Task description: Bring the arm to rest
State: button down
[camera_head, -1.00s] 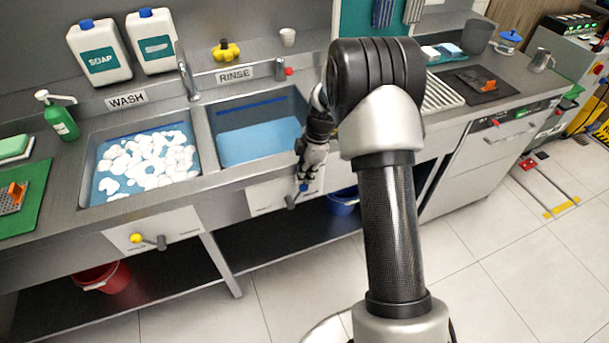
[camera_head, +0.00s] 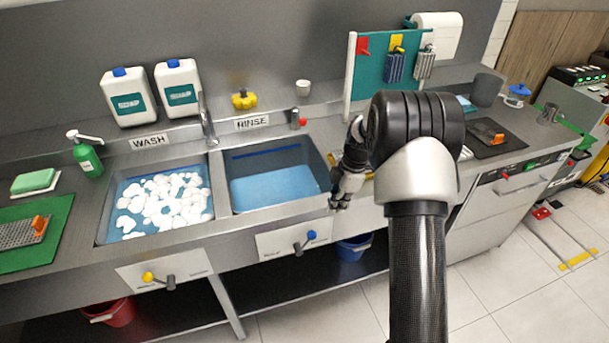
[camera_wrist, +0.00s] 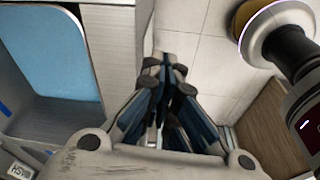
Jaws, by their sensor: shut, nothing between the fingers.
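My gripper (camera_head: 341,203) hangs beside the right edge of the rinse basin (camera_head: 240,206) in the head view, pointing down near the counter's front edge. In the wrist view its fingers (camera_wrist: 168,62) are shut with nothing between them. My arm rises in front of the counter and hides part of the area right of the rinse basin. The wrist view shows the blue basin on the left and floor tiles beyond the fingertips.
The wash basin (camera_head: 107,222) holds white foam. Lever handles (camera_head: 305,243) stick out from the front panel near my gripper. A tap (camera_head: 207,122) stands between the basins. A teal board (camera_head: 372,80) stands behind my arm.

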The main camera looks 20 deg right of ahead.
jog(key=s+a+r+m+t, duration=0.1)
jog(key=s+a+r+m, duration=0.25)
jog(key=r, duration=0.35)
jog(key=s+a+r+m+h, duration=0.1)
jog(key=s+a+r+m, duration=0.15)
jog(key=s+r, duration=0.35)
jog(key=s+a+r+m+t, duration=0.15)
jog(key=s+a+r, duration=0.25)
jog(key=r, duration=0.4)
jog(key=s+a+r+m, duration=0.1)
jog(key=s+m, duration=0.3)
jog(key=s, duration=0.5)
jog(key=s+a+r+m+t+h, duration=0.1)
jog(key=s+a+m, duration=0.3)
jog(key=s, duration=0.5)
jog(key=shift+s+r+m, duration=0.15)
jog(key=shift+s+m, duration=0.1)
jog(key=shift+m, duration=0.2)
